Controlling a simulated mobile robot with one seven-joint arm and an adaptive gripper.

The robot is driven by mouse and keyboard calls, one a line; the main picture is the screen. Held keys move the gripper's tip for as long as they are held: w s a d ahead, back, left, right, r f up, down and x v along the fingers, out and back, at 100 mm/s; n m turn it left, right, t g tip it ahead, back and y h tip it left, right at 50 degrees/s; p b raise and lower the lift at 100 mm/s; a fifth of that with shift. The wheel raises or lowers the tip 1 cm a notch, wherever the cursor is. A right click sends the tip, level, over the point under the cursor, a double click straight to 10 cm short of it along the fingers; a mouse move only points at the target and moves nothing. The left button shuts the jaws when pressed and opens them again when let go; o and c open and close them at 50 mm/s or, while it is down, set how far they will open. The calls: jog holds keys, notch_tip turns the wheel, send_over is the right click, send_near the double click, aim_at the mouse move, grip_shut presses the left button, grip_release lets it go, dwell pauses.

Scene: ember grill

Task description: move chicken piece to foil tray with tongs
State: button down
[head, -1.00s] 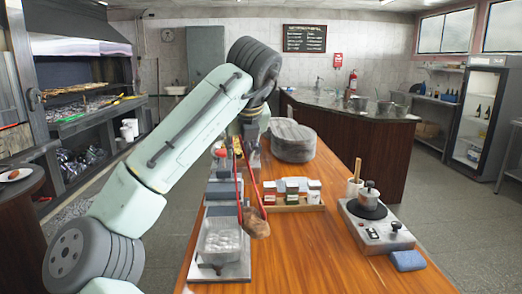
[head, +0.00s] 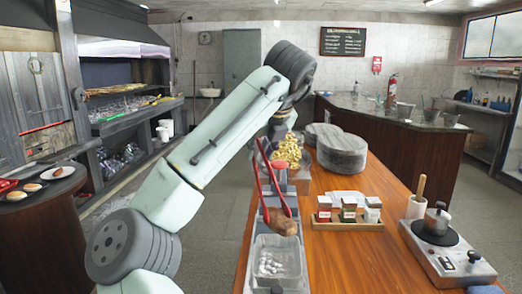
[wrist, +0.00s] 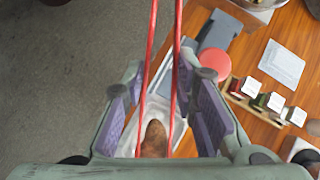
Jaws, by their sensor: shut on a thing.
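My gripper (head: 280,163) is shut on the red tongs (head: 264,172). They also show in the wrist view (wrist: 150,60), running between the purple finger pads of my gripper (wrist: 160,108). The brown chicken piece (head: 284,225) is between the tong tips. In the wrist view, the chicken piece (wrist: 154,138) sits between the two red arms. The foil tray (head: 298,268) is pale and shiny, with several white lumps in it. In the head view the chicken piece appears just beyond the tray's far edge; its height above the surface is unclear.
A wooden counter (head: 345,262) bears a spice rack (head: 345,225) right of the tongs. A round table (head: 40,220) with plates is at far left.

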notch_tip(320, 180, down, 8)
jog(key=shift+r+b, duration=0.1)
jog(key=shift+b, duration=0.85)
jog(key=shift+f+b, duration=0.6)
jog(key=shift+b, duration=0.1)
jog(key=c, duration=1.8)
grip_release()
jog(key=shift+o, duration=0.2)
jog(key=shift+r, duration=0.1)
notch_tip(320, 180, up, 10)
jog(key=p, duration=0.3)
